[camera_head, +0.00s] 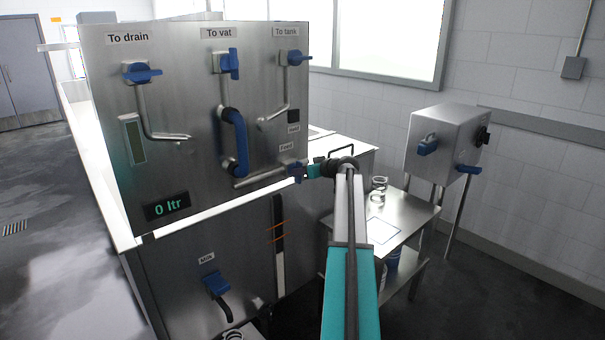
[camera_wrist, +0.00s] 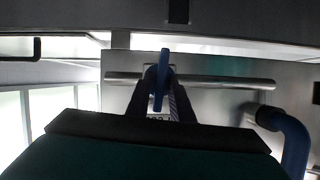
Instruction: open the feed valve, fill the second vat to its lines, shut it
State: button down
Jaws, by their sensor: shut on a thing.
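A steel panel (camera_head: 188,85) carries several blue-handled valves. The blue feed valve handle (camera_head: 296,173) is at the panel's lower right, below a label reading "Feed". My gripper (camera_head: 308,171) has reached it from the right and is shut on it. In the wrist view the blue handle (camera_wrist: 162,72) stands between the fingers of my gripper (camera_wrist: 162,105), in line with my view, with a steel pipe behind it. The green display (camera_head: 167,207) reads "0 ltr".
A blue hose (camera_head: 236,140) loops down the panel from the "To vat" valve (camera_head: 229,64). A "Milk" tap (camera_head: 215,284) sits low on the front. A steel table (camera_head: 405,215) with jars and a wall-side steel box (camera_head: 445,140) stand right of my arm.

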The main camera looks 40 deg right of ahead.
jog(key=m+y+b, duration=0.1)
jog(key=m+b, duration=0.1)
jog(key=m+t+y+b, duration=0.1)
jog(key=m+y+b, duration=0.1)
jog(key=m, duration=0.1)
jog(key=m+y+b, duration=0.1)
jog(key=m+b, duration=0.1)
jog(key=shift+d+f+t, duration=0.25)
jog(key=shift+d+t, duration=0.05)
jog(key=shift+d, duration=0.1)
jog(key=shift+m+y, duration=0.3)
jog(key=shift+y, duration=0.1)
jog(key=c, duration=1.8)
grip_release()
jog(key=shift+s, duration=0.1)
jog(key=b+v, duration=0.2)
jog(key=v, duration=1.1)
jog(key=shift+s+r+b, duration=0.1)
jog(key=shift+s+b, duration=0.2)
